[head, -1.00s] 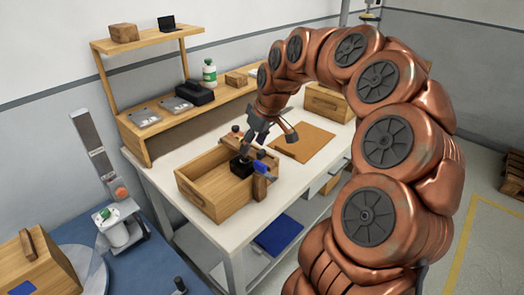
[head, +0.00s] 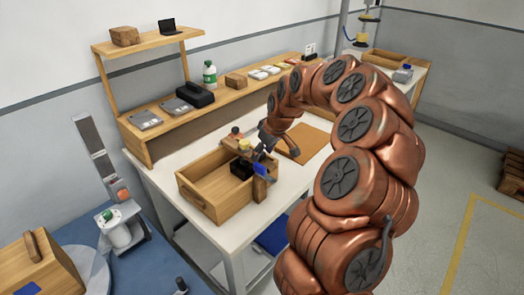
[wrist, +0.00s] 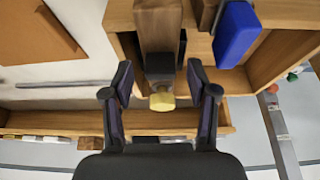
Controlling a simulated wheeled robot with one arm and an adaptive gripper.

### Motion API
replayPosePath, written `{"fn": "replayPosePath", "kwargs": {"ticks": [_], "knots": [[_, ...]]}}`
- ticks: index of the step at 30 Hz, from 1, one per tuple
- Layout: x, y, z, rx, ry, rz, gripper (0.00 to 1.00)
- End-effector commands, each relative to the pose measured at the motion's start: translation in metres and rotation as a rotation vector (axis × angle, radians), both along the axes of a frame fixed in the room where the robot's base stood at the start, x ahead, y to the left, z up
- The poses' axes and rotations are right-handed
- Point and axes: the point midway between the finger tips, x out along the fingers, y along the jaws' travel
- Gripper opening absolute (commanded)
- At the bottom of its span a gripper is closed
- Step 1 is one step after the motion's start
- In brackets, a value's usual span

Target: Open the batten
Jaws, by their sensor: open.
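A wooden bar that looks like the batten (wrist: 157,28) runs down from the top of the wrist view, along the edge of an open wooden box (head: 213,205). A dark block with a yellow knob (wrist: 162,101) sits at its near end. My gripper (wrist: 162,92) is open, with one finger on each side of the dark block and knob; clear gaps show, so neither finger appears to touch. In the head view my gripper (head: 262,147) is at the box's far right side, and the batten is partly hidden. A blue block (wrist: 236,34) is beside the batten.
The box stands on a white workbench (head: 173,178). A brown board (head: 305,142) lies right of my gripper. A shelf (head: 150,148) along the wall holds a green-capped bottle (head: 209,74) and a black case (head: 187,94). A black item (head: 241,168) is inside the box.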

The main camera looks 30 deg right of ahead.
Motion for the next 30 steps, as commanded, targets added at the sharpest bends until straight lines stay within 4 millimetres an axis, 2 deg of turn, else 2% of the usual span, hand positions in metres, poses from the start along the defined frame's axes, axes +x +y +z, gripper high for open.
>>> {"fn": "replayPosePath", "kwargs": {"ticks": [10,26,30], "knots": [[0.0021,0.0008,-0.0058,0.0,0.0,0.001,0.57],[0.0021,0.0008,-0.0055,0.0,-0.001,0.001,0.02],[0.0021,0.0008,-0.0054,0.0,-0.001,0.001,0.0]]}}
